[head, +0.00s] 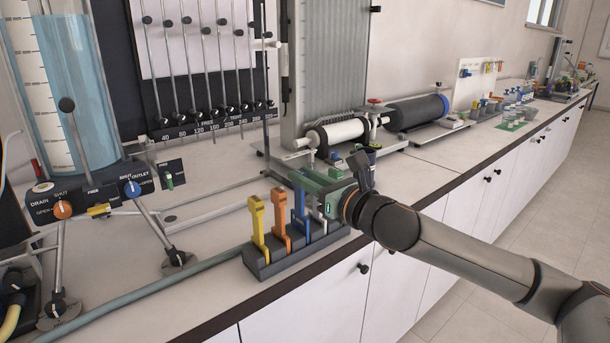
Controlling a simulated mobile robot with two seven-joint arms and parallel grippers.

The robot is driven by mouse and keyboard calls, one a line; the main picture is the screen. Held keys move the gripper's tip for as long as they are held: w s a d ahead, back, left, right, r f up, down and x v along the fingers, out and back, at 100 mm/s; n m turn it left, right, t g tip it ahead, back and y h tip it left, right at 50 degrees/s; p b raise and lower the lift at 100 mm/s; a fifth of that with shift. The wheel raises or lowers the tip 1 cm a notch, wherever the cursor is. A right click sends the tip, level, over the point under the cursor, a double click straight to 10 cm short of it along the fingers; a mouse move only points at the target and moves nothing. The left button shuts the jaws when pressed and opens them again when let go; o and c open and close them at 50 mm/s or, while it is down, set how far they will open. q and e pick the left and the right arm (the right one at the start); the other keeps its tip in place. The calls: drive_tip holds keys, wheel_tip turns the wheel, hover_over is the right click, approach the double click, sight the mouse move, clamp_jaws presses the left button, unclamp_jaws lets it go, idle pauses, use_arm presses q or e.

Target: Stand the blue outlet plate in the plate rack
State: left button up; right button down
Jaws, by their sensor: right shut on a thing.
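The blue outlet plate (299,207) is upright, with its lower end at the grey plate rack (262,266) near the counter's front edge. It stands to the right of a yellow plate (257,222) and an orange plate (281,220). My right gripper (303,187) reaches in from the right, above the rack, and is shut on the upper part of the blue plate. The gripper body partly hides the plate's top and the rack's right end. I cannot tell whether the plate's foot is fully seated. My left gripper is not in view.
A valve panel (95,196) with a water cylinder (62,90) stands at the left on metal legs. A hose (150,291) runs along the counter to the rack. A roller apparatus (340,132) stands behind my right gripper. The counter's front edge is close to the rack.

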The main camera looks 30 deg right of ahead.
drive_tip(key=shift+f+b, duration=0.5)
drive_tip(key=shift+f, duration=0.35)
drive_tip(key=c, duration=0.7)
unclamp_jaws()
drive_tip(key=shift+o, duration=0.2)
